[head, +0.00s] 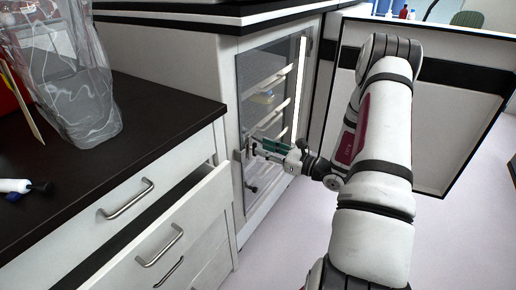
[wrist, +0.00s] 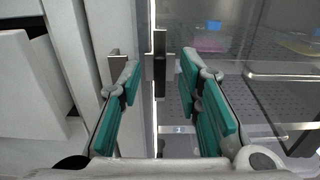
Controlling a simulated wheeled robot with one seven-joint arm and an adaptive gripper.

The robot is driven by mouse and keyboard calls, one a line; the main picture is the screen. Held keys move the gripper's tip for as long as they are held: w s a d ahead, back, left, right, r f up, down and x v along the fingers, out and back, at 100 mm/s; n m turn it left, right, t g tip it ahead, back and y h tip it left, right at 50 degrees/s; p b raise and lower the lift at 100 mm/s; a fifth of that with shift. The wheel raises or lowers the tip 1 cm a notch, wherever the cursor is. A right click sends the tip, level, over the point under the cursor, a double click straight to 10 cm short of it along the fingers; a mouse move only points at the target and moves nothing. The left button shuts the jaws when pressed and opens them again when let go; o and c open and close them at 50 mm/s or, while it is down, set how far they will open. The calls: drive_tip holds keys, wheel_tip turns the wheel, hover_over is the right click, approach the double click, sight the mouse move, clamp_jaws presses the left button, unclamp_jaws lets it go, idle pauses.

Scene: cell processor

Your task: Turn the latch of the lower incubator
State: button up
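The lower incubator (head: 240,70) has a glass inner door (head: 258,100) that is shut, with shelves behind it. Its latch (wrist: 159,55) shows in the wrist view as a dark upright bar at the left edge of the glass, between my fingertips in the picture. My gripper (head: 258,147) is at that door edge in the head view. In the wrist view my gripper (wrist: 158,70) is open, with teal finger pads on either side of the latch. I cannot tell whether the pads touch it. In the head view the fingers partly hide the latch.
A white door panel with a black band (head: 440,75) stands swung out at the right. A cabinet with a pulled-out drawer (head: 165,235) is at the left, close to the incubator. A clear bag (head: 75,95) sits on the dark counter (head: 150,120). The floor (head: 470,235) at right is clear.

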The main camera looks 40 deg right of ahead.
sight(256, 146)
drive_tip(key=shift+x, duration=1.6)
clamp_jaws()
drive_tip(key=shift+w+d+f+m+p, duration=0.1)
drive_tip(key=shift+d+f+m+p, duration=0.25)
drive_tip(key=shift+m+p, duration=1.7)
drive_tip(key=shift+w+d+f+m+p, duration=0.1)
drive_tip(key=shift+d+f+m+p, duration=0.2)
drive_tip(key=shift+m, duration=3.65)
drive_tip(key=shift+w+d+f+m+p, duration=0.1)
drive_tip(key=shift+d+f+m+p, duration=0.6)
drive_tip(key=shift+m, duration=2.3)
drive_tip(key=shift+a+r+p, duration=0.3)
drive_tip(key=shift+a, duration=0.05)
